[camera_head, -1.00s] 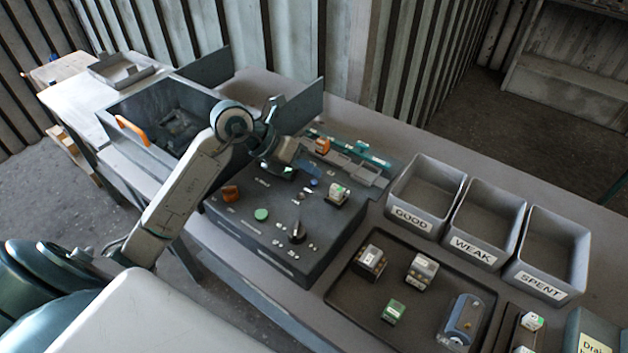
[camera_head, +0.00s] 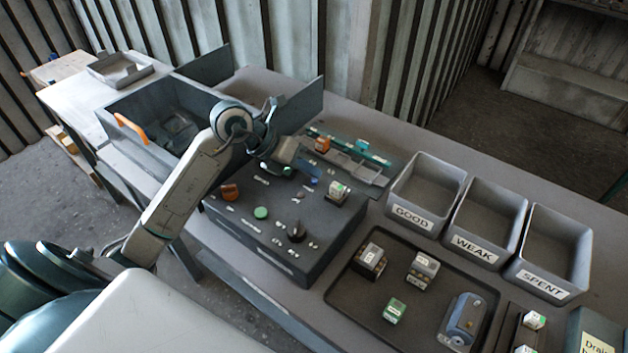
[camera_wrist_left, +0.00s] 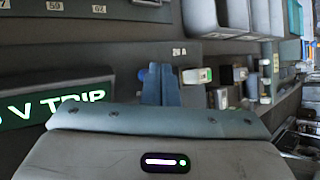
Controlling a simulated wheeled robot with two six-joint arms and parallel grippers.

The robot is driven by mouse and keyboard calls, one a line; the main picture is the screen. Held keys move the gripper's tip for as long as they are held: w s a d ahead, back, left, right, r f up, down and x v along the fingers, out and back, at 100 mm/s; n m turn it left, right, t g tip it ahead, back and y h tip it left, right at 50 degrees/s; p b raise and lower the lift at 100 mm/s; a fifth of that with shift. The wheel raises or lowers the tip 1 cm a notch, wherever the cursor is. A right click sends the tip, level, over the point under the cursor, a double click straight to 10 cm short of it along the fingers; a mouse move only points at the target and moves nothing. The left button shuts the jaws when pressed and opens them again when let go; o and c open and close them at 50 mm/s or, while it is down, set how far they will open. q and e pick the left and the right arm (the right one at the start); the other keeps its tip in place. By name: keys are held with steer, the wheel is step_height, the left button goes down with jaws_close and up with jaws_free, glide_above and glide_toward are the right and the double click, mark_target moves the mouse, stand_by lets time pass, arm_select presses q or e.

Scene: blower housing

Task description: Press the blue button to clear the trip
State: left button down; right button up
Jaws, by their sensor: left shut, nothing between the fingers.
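The dark control box (camera_head: 331,243) stands on the bench in the head view, with buttons and knobs on its top. A small blue button (camera_head: 314,181) shows near the box's far side. My left gripper (camera_head: 308,170) is above that side of the box, close to the blue button. Its fingers are shut and empty. I cannot tell whether they touch the button. My right gripper is not in view.
Bins labelled GOOD (camera_head: 412,218), WEAK (camera_head: 474,249) and SPENT (camera_head: 541,284) stand to the right. A dark tray (camera_head: 345,290) holds several small parts.

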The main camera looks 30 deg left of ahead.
arm_select(q)
steer(key=shift+f+b, duration=0.45)
steer(key=shift+f, duration=0.15)
stand_by(0.6)
stand_by(0.3)
steer(key=shift+r+p, duration=0.5)
steer(key=shift+r, duration=0.35)
step_height(320, 180, up, 5)
steer(key=p, duration=0.3)
stand_by(0.5)
